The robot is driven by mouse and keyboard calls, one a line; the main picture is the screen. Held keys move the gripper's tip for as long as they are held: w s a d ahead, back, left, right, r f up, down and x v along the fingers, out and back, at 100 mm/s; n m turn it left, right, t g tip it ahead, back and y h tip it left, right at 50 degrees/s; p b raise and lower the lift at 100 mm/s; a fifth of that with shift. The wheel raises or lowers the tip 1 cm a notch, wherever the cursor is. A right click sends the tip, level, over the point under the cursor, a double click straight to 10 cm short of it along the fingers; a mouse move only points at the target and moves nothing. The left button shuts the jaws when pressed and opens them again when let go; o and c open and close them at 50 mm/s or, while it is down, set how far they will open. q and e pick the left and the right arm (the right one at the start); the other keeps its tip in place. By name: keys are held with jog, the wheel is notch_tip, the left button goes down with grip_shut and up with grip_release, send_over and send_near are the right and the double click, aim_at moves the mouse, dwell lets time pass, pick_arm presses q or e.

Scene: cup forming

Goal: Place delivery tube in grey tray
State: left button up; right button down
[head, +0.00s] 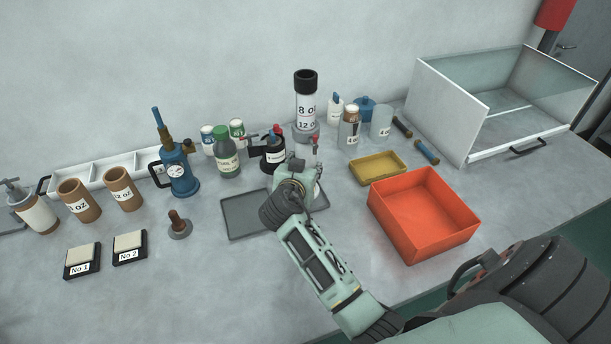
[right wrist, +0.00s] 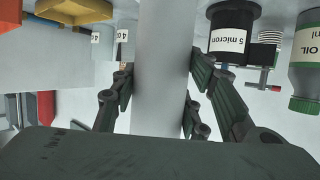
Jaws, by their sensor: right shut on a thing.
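The delivery tube (head: 305,107) appears to be the tall pale cylinder with a black top rim and "8 oz" and "12 oz" labels. It is upright in the head view, behind and above the grey tray (head: 242,228). My right gripper (head: 315,160) is shut on a plain pale cylinder, which seems to be this tube's lower part. In the right wrist view the held tube (right wrist: 162,65) runs vertically between the fingers. My arm hides part of the tray and the tube's lower end, so I cannot tell whether they touch. My left gripper is not in view.
A dark "5 micron" container (head: 272,155) and a green-capped bottle (head: 227,160) stand left of the tube. Labelled cups (head: 348,134) stand to its right. A yellow tray (head: 377,167) and a red-orange bin (head: 425,215) lie at the right.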

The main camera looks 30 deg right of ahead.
notch_tip(320, 180, down, 4)
jog(key=shift+r+p, duration=0.25)
jog(key=shift+p, duration=0.35)
jog(key=shift+w+f, duration=0.1)
jog(key=shift+f, duration=0.05)
jog(key=shift+f, duration=0.15)
jog(key=c, duration=1)
grip_release()
